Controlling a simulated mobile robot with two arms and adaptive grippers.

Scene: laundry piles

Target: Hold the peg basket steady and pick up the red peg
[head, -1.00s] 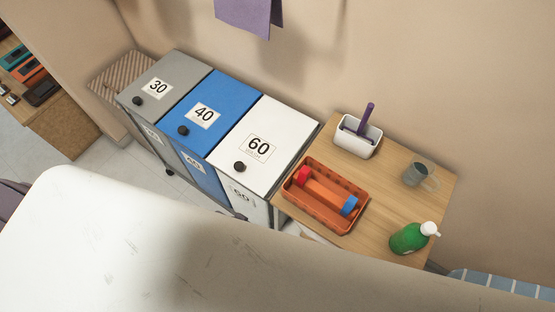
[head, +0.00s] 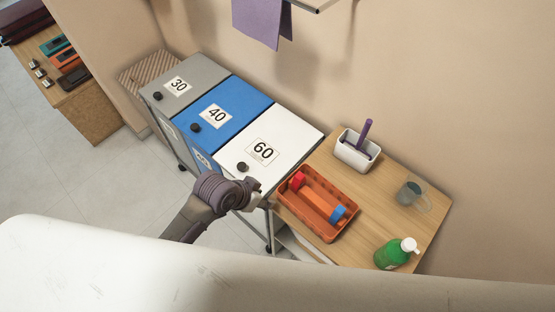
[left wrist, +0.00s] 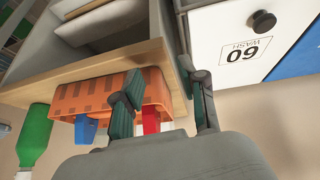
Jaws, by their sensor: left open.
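The peg basket (head: 318,232) is an orange slotted tray on the small wooden table. The red peg (head: 298,179) stands out at its far left end, and a blue peg (head: 336,214) is at its near right end. My left gripper (head: 254,193) is left of the basket, by the table's left edge, and empty. In the left wrist view, upside down, its two fingers (left wrist: 163,98) are spread. One overlaps the basket (left wrist: 75,98) and the other is beside its end wall; I cannot tell if they touch it. My right gripper is out of view.
The white bin marked 60 (head: 285,140) is close to my left gripper, with blue and grey bins beyond.

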